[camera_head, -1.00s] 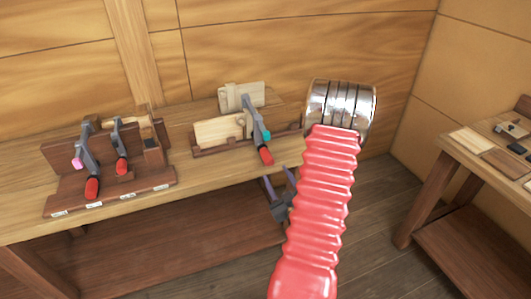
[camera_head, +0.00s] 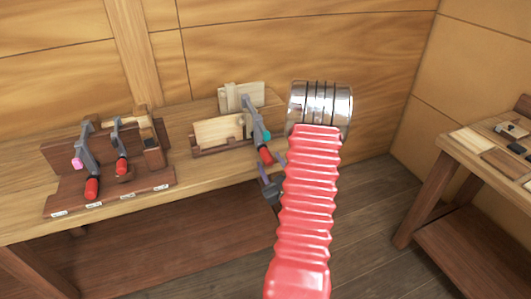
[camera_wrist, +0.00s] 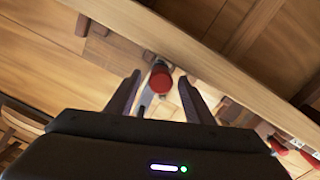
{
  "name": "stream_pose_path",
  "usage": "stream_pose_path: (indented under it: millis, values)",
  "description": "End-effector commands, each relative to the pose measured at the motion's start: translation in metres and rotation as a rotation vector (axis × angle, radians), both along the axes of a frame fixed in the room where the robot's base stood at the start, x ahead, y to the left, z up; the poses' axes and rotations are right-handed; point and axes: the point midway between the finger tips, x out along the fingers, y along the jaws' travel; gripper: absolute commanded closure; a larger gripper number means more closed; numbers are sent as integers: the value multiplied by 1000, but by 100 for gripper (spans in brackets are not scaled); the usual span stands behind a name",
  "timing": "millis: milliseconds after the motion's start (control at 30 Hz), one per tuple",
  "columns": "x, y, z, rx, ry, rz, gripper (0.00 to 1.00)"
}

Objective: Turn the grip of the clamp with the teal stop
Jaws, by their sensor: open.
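The clamp with the teal stop (camera_head: 266,135) stands on the bench at the middle, against pale boards, its grey bar leaning. Its red grip (camera_head: 266,156) hangs at the lower end, just over the bench's front edge. In the wrist view the red grip (camera_wrist: 160,80) shows end-on, between the fingers in the picture. My gripper (camera_head: 274,183) is just below the grip in the head view, partly hidden behind my red arm. In the wrist view my gripper (camera_wrist: 160,95) is open, with a finger on each side of the grip; contact cannot be told.
A rack (camera_head: 150,181) at the left holds two more clamps with red grips, one with a pink stop (camera_head: 77,163). The bench edge (camera_head: 215,186) runs close by my gripper. A second table (camera_head: 455,150) stands at the right, with open floor between.

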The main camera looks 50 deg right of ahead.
Motion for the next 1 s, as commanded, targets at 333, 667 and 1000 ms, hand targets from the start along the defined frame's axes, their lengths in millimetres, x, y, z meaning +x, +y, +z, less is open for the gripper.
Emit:
stream_pose_path:
  millis: [333,667,1000]
  values:
    - [43,-28,0,0,0,1,52]
    - [56,-36,0,1,0,1,52]
    - [55,-36,0,1,0,1,65]
